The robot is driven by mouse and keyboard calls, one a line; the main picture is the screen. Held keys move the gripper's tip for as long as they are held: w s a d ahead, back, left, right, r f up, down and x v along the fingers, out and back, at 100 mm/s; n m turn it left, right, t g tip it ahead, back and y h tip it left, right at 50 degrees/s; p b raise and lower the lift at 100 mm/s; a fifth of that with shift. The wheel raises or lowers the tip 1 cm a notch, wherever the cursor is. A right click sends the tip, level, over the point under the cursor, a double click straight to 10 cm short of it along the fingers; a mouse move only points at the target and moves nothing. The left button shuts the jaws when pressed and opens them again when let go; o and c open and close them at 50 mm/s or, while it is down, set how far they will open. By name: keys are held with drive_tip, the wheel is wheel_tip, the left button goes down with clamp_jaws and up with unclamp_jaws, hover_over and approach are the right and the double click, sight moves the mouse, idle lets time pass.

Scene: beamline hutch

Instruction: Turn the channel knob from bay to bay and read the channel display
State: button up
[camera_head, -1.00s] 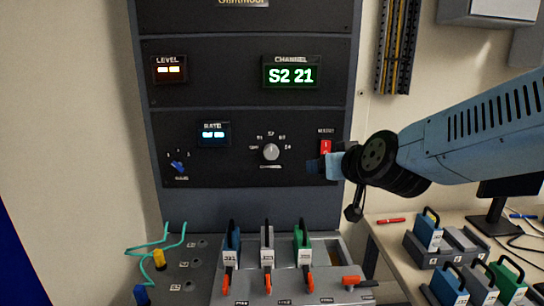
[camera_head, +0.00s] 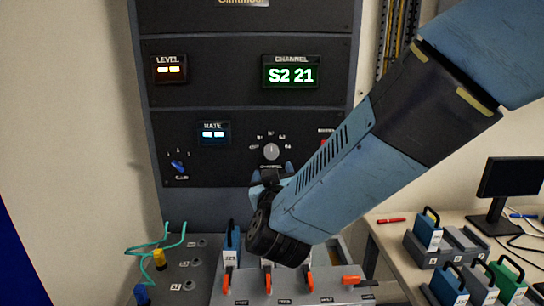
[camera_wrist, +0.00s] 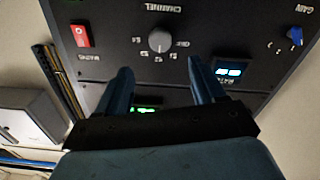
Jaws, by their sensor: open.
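The grey channel knob (camera_head: 271,151) sits on the black panel, ringed by small position labels; its pointer looks near the top. It also shows in the wrist view (camera_wrist: 158,41), upside down, ahead of my fingers. The channel display (camera_head: 291,72) is lit green and reads "S2 21". My gripper (camera_head: 272,177) is just below the knob in the head view, apart from it. In the wrist view my gripper (camera_wrist: 160,78) has its two blue fingers spread, with nothing between them.
A red switch (camera_wrist: 81,36) and a blue gain knob (camera_head: 178,166) flank the channel knob. The rate display (camera_head: 213,133) and level display (camera_head: 169,69) are lit. Below stands a sloped desk with modules (camera_head: 231,243), orange levers and teal cables (camera_head: 146,250).

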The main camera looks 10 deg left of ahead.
sight(271, 156)
drive_tip(key=x, duration=1.3)
drive_tip(key=shift+s, duration=0.1)
drive_tip(key=shift+c, duration=0.5)
drive_tip(key=c, duration=0.9)
drive_tip(key=shift+f, duration=0.1)
drive_tip(key=shift+m, duration=0.4)
drive_tip(key=m, duration=0.2)
drive_tip(key=shift+m, duration=0.3)
drive_tip(key=shift+a+m, duration=0.15)
drive_tip(key=shift+m, duration=2.05)
drive_tip(key=shift+s, duration=0.1)
